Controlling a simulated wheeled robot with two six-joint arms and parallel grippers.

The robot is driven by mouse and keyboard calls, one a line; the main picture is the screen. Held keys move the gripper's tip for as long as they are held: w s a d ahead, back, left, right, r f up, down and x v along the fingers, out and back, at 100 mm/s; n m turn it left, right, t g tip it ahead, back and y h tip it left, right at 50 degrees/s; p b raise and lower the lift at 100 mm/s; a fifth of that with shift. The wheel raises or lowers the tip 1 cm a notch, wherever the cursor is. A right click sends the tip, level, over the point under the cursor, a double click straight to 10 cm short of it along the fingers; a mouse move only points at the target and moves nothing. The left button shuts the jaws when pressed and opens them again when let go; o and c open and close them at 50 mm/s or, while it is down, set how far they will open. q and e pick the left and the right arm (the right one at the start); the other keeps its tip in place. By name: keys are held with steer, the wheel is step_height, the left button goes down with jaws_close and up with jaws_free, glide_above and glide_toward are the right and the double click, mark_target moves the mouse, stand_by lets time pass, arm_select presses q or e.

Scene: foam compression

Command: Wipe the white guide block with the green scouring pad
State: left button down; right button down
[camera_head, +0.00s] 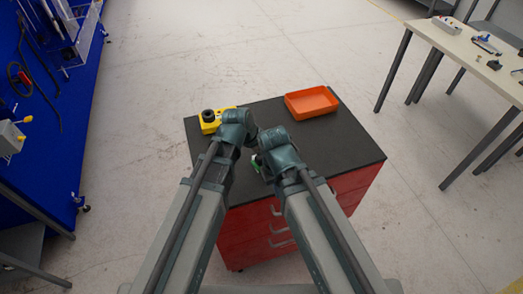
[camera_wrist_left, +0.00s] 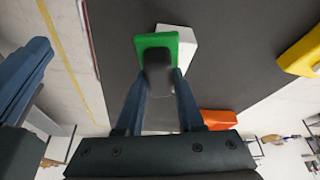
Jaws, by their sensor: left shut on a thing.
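The green scouring pad (camera_wrist_left: 145,43) has a dark grip (camera_wrist_left: 158,72) and shows at the top middle of the left wrist view. My left gripper (camera_wrist_left: 160,82) is shut on this grip. The white guide block (camera_wrist_left: 187,42) lies right beside and partly behind the pad; I cannot tell if they touch. In the head view only a small green bit of the pad (camera_head: 257,161) shows between my arms, and my left fingers are hidden. Blue parts, apparently of my right gripper (camera_wrist_left: 25,78), show at the left edge of the left wrist view; their opening is unclear.
The dark cabinet top (camera_head: 345,140) carries an orange tray (camera_head: 311,102) at the back and a yellow device (camera_head: 211,121) with a black round part at the left. Red drawers are below. A blue bench stands left, a pale table (camera_head: 470,57) right. The cabinet top's right side is clear.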

arm_select(q)
steer(key=shift+f, duration=0.25)
steer(key=shift+r, duration=0.1)
steer(key=shift+w+a+r, duration=0.1)
steer(key=shift+w+a, duration=0.15)
steer(key=shift+w, duration=0.4)
steer(key=shift+w+a+f, duration=0.1)
steer(key=shift+w+a, duration=0.2)
steer(key=shift+w, duration=0.3)
steer(key=shift+w+a+r, duration=0.1)
steer(key=shift+w+a, duration=0.15)
steer(key=shift+w, duration=0.4)
step_height(320, 180, up, 6)
steer(key=p, duration=0.6)
step_height(320, 180, up, 3)
steer(key=p, duration=0.3)
